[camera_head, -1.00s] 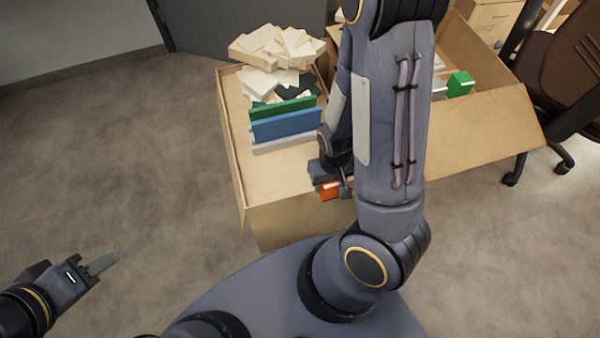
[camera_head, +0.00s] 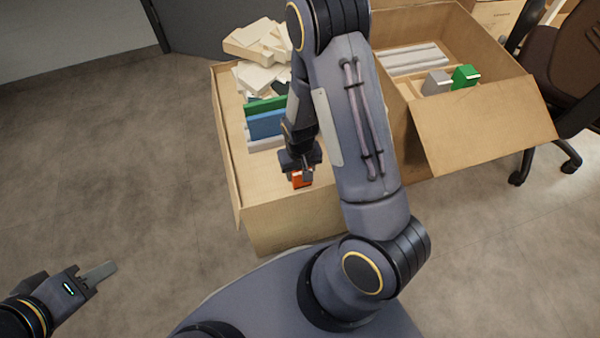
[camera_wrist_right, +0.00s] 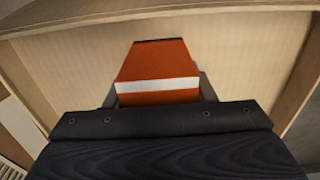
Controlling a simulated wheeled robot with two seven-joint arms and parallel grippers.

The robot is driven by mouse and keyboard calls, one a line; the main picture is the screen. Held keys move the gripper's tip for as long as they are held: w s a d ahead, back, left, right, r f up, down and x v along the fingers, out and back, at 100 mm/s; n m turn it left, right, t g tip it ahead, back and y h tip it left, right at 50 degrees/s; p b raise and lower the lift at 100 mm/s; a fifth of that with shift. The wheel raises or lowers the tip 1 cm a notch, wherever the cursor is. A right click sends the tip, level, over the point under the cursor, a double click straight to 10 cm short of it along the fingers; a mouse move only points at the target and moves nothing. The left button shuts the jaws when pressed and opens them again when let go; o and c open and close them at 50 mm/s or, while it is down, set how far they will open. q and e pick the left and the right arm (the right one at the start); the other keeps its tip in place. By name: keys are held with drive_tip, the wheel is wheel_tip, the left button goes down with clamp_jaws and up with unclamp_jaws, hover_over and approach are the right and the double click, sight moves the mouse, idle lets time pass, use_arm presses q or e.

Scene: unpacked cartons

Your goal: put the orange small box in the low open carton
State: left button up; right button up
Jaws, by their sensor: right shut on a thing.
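The orange small box (camera_head: 302,179) has a white stripe, which shows in the right wrist view (camera_wrist_right: 158,72). My right gripper (camera_head: 301,172) is shut on it and holds it over the bare front part of the low open carton (camera_head: 290,222). In the right wrist view the carton's bare tan inside and its walls (camera_wrist_right: 60,15) surround the box. I cannot tell whether the box touches the carton floor. My left gripper (camera_head: 98,274) is at the lower left, away from the carton, and its finger gap cannot be made out.
Blue, green and grey upright items (camera_head: 266,124) and a heap of cream pieces (camera_head: 258,50) fill the back of the low carton. A second carton (camera_head: 485,125) with a flap folded out stands to the right, holding a green box (camera_head: 465,76). An office chair (camera_head: 570,65) is beyond.

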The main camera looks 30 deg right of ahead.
drive_tip(key=shift+f, duration=0.1)
drive_tip(key=shift+f, duration=0.15)
drive_tip(key=o, duration=1)
